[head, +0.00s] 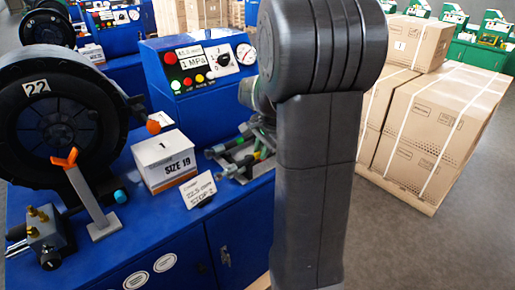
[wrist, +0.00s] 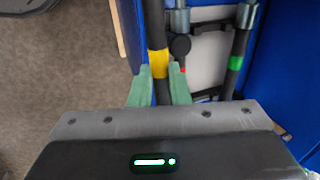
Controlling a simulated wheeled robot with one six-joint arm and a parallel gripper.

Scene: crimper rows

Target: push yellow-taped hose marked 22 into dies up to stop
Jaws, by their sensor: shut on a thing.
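The yellow-taped hose (wrist: 158,62) is black with a yellow band and runs up and down in the wrist view. My gripper (wrist: 160,76) has green fingers on either side of the hose, just below the band, and is shut on it. The hose's upper end is outside the wrist view. A number 22 plate (head: 36,87) is on a large round black reel-like body at left in the head view. In the head view my arm hides the gripper and the held hose. I cannot make out the dies.
A green-taped hose (wrist: 236,62) lies to the right in the wrist view. A SIZE 19 box (head: 165,160) and a STOP 2 card (head: 199,190) stand on the blue bench. A control panel (head: 200,65) is behind. Strapped cartons (head: 440,120) stand at right.

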